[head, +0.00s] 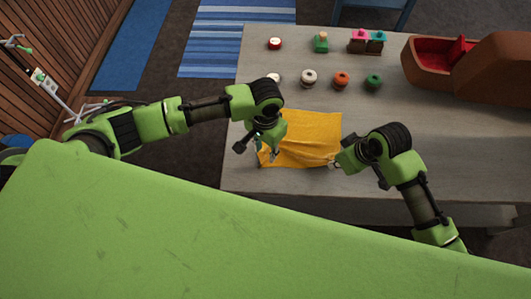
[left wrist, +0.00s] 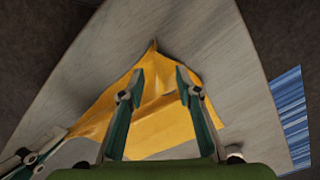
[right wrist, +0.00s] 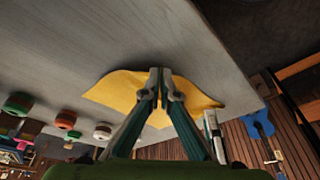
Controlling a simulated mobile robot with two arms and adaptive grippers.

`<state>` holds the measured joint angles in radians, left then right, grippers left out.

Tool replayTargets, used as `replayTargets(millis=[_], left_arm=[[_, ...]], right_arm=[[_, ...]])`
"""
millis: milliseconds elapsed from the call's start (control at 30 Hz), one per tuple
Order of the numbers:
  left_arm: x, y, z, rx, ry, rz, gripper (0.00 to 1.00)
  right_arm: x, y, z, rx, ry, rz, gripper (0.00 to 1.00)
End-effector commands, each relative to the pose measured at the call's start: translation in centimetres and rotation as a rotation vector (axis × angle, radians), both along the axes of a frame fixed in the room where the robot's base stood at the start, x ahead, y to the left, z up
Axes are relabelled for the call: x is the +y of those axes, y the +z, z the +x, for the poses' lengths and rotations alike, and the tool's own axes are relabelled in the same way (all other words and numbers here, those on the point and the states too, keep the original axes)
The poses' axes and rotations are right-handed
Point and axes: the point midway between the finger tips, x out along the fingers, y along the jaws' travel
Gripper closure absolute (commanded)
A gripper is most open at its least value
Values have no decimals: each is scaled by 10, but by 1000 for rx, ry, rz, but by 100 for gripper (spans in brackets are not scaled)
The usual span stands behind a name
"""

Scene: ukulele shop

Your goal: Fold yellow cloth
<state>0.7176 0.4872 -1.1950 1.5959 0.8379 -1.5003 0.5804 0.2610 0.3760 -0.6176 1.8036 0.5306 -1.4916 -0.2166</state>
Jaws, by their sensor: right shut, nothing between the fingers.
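The yellow cloth (head: 312,128) lies on the grey table near its front edge, with a ridge or fold in it. My left gripper (head: 270,155) is over the cloth's left front part. In the left wrist view its fingers (left wrist: 160,70) are apart, with a raised peak of the yellow cloth (left wrist: 150,130) showing beyond and between the tips. My right gripper (head: 334,163) is at the cloth's right front corner. In the right wrist view its fingertips (right wrist: 160,72) are together over the cloth (right wrist: 122,92), with no cloth seen between them.
Several small round items, among them an orange one (head: 341,80) and a green one (head: 373,81), stand behind the cloth on the table (head: 450,140). A brown case with red lining (head: 435,52) is at the back right. The table right of my right gripper is clear.

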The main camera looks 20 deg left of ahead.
Motion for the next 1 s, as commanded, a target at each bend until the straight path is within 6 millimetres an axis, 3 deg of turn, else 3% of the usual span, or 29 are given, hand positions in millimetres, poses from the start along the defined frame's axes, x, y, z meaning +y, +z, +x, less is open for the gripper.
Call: replayTargets(millis=[800,1000], left_arm=[[0,-24,0,1,0,-1,69],[0,-24,0,0,0,0,93]], right_arm=[[0,0,0,0,0,0,100],[0,0,0,0,0,0,100]])
